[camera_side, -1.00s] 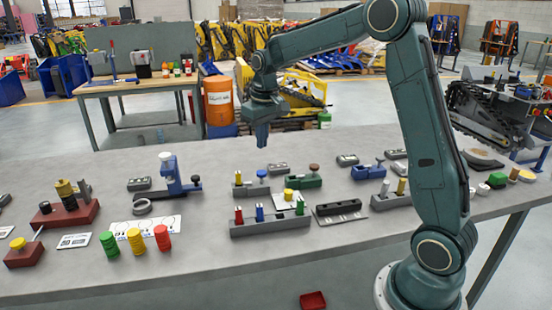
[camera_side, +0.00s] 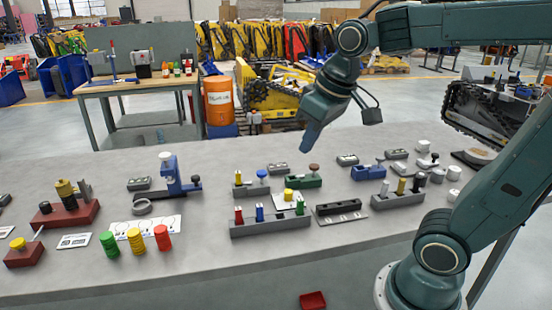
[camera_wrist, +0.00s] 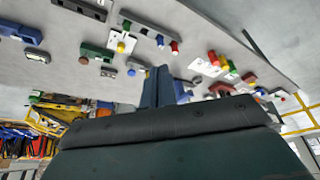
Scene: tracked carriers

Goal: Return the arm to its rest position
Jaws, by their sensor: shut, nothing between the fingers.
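My gripper (camera_side: 311,138) is shut and empty. In the side view it hangs in the air above the back part of the grey workbench (camera_side: 80,172), tilted down to the left, apart from everything on the bench. In the wrist view the shut blue-grey fingers (camera_wrist: 157,88) show in the middle, with the bench at an angle behind them. My arm is folded back, with its upper link running out of the right side of the side view.
The bench holds a grey block with coloured pegs (camera_side: 270,226), a green fixture (camera_side: 303,181), a blue clamp (camera_side: 175,178) and coloured disc stacks (camera_side: 135,241). White and grey pieces (camera_side: 453,173) stand at the right. A red tray (camera_side: 313,301) is below the front edge.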

